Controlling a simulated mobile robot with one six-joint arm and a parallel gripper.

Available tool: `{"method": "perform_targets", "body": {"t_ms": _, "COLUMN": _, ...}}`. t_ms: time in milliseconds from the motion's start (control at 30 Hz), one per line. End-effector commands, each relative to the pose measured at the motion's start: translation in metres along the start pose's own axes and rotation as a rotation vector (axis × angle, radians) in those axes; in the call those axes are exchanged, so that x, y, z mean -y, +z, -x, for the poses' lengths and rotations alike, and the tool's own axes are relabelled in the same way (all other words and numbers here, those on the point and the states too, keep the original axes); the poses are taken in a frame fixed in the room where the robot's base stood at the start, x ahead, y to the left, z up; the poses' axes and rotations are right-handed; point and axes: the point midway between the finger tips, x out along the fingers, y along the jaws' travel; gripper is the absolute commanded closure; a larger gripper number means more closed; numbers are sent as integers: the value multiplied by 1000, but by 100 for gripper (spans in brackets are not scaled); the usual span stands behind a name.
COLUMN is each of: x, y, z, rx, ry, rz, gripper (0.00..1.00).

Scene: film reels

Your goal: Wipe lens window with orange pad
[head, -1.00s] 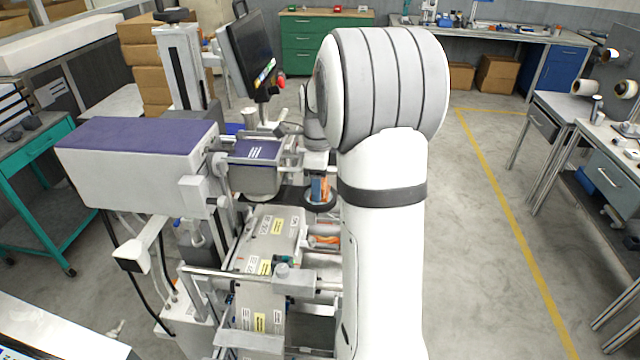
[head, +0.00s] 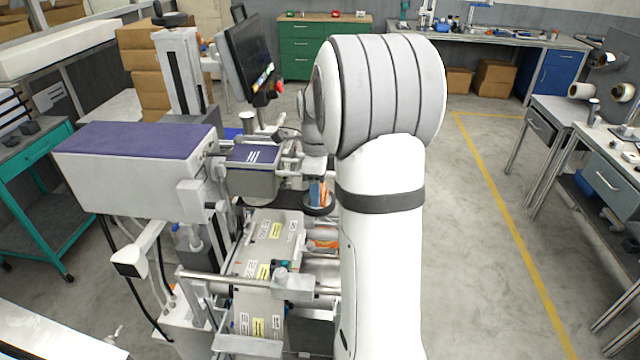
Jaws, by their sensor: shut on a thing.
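My gripper (head: 316,172) shows only in part below my wrist, at the left edge of my large white arm. It is shut on a small orange and blue piece (head: 318,192), which appears to be the orange pad. A dark round disc (head: 319,209) lies just under the piece. I cannot tell whether the two touch. The lens window cannot be made out for certain; a grey block with a purple top (head: 252,157) on the machine stands just left of my gripper. My arm hides what lies behind and to the right.
The grey machine housing with a purple top (head: 135,165) fills the left. Metal rods (head: 235,282) and labelled plates (head: 265,238) lie in front of my gripper. A monitor (head: 248,55) stands behind. Open floor (head: 485,230) lies to the right, before a workbench (head: 610,150).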

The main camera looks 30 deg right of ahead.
Motion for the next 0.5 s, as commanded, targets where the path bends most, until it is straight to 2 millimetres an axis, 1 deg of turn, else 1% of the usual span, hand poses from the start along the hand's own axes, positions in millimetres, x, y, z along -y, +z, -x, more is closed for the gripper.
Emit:
{"method": "perform_targets", "body": {"t_ms": 233, "x": -9, "y": 0, "z": -1, "rx": 0, "ry": -1, "rz": 0, "gripper": 72}}
{"method": "perform_targets", "body": {"t_ms": 500, "x": -31, "y": 0, "z": -2, "rx": 0, "ry": -1, "rz": 0, "gripper": 72}}
